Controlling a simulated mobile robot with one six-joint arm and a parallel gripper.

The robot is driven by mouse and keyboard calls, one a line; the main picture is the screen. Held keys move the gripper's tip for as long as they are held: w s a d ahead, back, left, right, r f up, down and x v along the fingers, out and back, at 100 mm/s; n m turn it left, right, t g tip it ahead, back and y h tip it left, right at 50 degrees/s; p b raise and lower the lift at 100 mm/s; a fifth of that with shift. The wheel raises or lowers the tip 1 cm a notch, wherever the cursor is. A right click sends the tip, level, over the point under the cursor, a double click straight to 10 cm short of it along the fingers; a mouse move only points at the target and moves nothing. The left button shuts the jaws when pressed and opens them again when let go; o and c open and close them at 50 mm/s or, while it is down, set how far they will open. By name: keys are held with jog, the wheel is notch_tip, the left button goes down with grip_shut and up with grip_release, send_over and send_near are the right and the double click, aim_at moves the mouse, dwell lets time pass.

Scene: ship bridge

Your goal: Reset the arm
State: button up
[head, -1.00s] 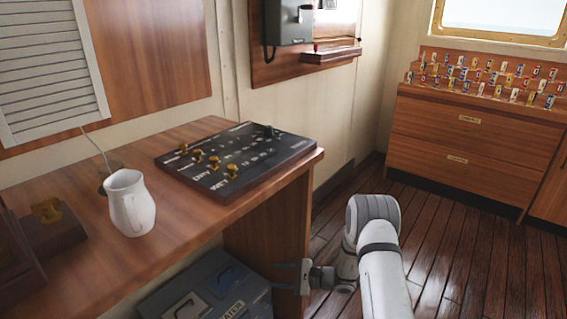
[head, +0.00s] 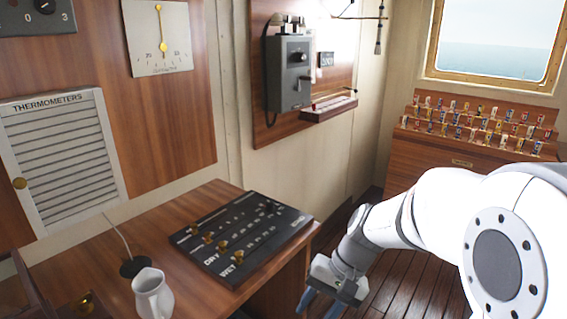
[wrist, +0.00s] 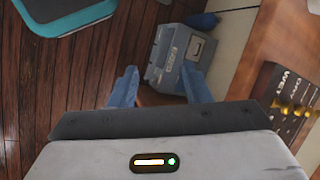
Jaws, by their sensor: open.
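My gripper (head: 322,303) is at the lower middle of the head view, in front of the wooden desk's right end, with its fingers pointing down. In the wrist view my gripper (wrist: 160,88) has its two blue-grey fingers spread apart with nothing between them. My white arm reaches in from the right of the head view. Beyond the fingers, a grey case (wrist: 180,52) lies low down near the desk.
The desk (head: 195,205) holds a black switch panel (head: 243,238) with brass knobs and a white jug (head: 152,295). A grey telephone box (head: 289,72) hangs on the wall. A drawer cabinet (head: 425,160) with small flags stands at the back right. A teal-edged object (wrist: 85,18) lies on the floor.

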jog(key=s+d+r+n+t+h+p, duration=0.2)
jog(key=s+d+r+t+h+p, duration=0.2)
jog(key=s+d+r, duration=0.4)
notch_tip(320, 180, up, 4)
jog(key=h+p, duration=0.1)
jog(key=p, duration=0.1)
jog(key=shift+s+r+n+p, duration=0.2)
jog(key=shift+r+n+p, duration=0.05)
jog(key=shift+n+p, duration=0.1)
jog(key=shift+d, duration=0.1)
jog(key=shift+c, duration=0.5)
jog(key=shift+c, duration=0.3)
